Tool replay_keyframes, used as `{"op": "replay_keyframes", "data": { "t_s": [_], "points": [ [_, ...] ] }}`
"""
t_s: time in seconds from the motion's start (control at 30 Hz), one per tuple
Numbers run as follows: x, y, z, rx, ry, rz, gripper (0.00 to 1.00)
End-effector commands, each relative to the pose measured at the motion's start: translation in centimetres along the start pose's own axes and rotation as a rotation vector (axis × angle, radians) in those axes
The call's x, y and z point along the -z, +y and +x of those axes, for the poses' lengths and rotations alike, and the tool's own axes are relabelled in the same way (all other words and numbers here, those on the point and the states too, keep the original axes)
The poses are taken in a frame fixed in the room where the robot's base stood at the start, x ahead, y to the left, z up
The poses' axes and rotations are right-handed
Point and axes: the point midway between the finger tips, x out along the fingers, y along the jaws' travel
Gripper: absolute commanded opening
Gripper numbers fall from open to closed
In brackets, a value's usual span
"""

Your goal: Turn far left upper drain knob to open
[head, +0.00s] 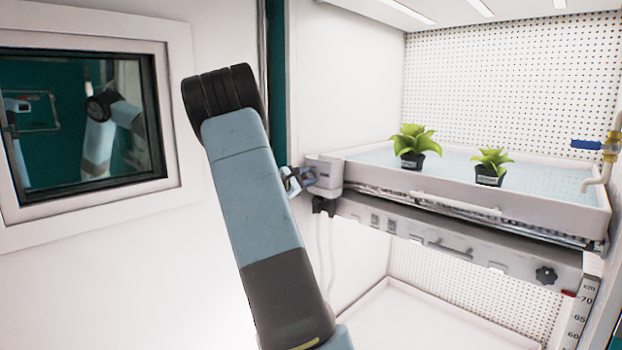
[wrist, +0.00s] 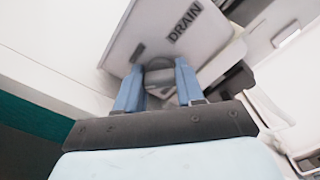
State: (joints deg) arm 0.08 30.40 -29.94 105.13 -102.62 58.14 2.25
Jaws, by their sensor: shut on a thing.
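The drain box (head: 325,172) is a pale housing at the left front corner of the upper tray. It also shows in the wrist view with a dark DRAIN label (wrist: 184,22). A grey drain knob (wrist: 158,76) sits below the label, between the blue fingers of my gripper (wrist: 158,88). My gripper is shut on the knob, one finger on each side. In the head view my gripper (head: 298,180) reaches the box from the left, partly hidden behind my arm. The knob's exact angle cannot be told.
The upper tray (head: 455,205) holds water and two potted plants (head: 413,147) (head: 490,167). A blue-handled valve (head: 587,145) is at its right. A dark star knob (head: 545,275) is on the rail below. A window (head: 85,120) with a reflection is at left.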

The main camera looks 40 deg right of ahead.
Motion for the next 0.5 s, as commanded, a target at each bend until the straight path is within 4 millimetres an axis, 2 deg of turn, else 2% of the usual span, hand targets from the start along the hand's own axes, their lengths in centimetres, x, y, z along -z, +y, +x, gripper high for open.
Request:
{"op": "replay_keyframes", "data": {
  "t_s": [0.5],
  "points": [
    [0.14,-0.06,-0.15,-0.002,0.003,0.484,0.07]
  ]
}}
